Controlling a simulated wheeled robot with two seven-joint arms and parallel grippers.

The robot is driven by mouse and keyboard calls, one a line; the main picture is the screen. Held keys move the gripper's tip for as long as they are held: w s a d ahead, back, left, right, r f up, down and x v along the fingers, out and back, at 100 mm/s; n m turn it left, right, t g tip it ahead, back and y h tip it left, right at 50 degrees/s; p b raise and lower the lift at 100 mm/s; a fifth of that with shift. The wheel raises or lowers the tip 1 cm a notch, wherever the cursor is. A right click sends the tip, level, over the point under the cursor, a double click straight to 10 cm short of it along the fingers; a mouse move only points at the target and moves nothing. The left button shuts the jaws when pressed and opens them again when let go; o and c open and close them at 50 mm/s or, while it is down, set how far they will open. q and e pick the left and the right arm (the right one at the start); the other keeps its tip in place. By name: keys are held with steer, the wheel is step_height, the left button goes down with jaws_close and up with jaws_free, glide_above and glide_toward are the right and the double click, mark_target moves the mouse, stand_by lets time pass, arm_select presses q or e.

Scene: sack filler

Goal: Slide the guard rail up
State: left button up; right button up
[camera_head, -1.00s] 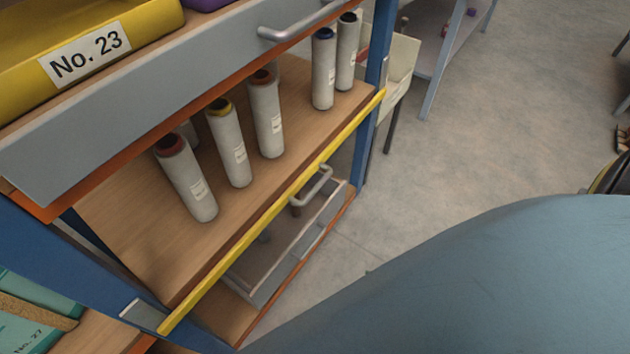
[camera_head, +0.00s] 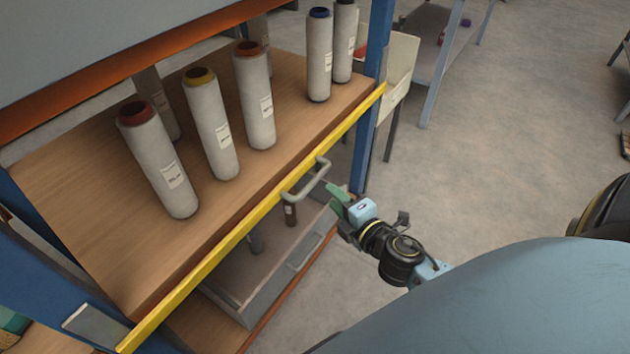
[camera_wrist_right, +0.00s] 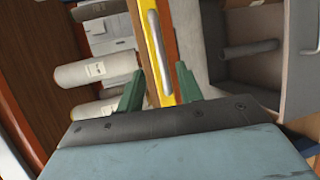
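The guard rail (camera_head: 255,215) is a yellow bar along the front edge of a wooden shelf (camera_head: 85,175). A grey bar handle (camera_head: 307,181) stands out from its front. My right gripper (camera_head: 337,192) is just right of the handle in the head view, its green fingers pointing toward it. In the right wrist view, the fingers (camera_wrist_right: 160,90) are spread to either side of the yellow rail (camera_wrist_right: 149,52) and its handle (camera_wrist_right: 160,55). The gripper is open, and I see no grip on the handle. My left gripper is not in view.
Several white spools (camera_head: 257,95) stand on the shelf behind the rail. A grey drawer (camera_head: 245,312) with items inside sits below. A blue post (camera_head: 374,95) stands at the shelf's right end. Open floor (camera_head: 490,150) lies to the right.

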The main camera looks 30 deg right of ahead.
mark_target(315, 178)
steer(key=w, duration=0.3)
steer(key=w+f+b, duration=0.1)
steer(key=w, duration=0.5)
steer(key=shift+f, duration=0.4)
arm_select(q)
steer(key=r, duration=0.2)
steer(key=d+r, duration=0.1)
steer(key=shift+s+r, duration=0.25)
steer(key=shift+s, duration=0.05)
arm_select(e)
jaws_close()
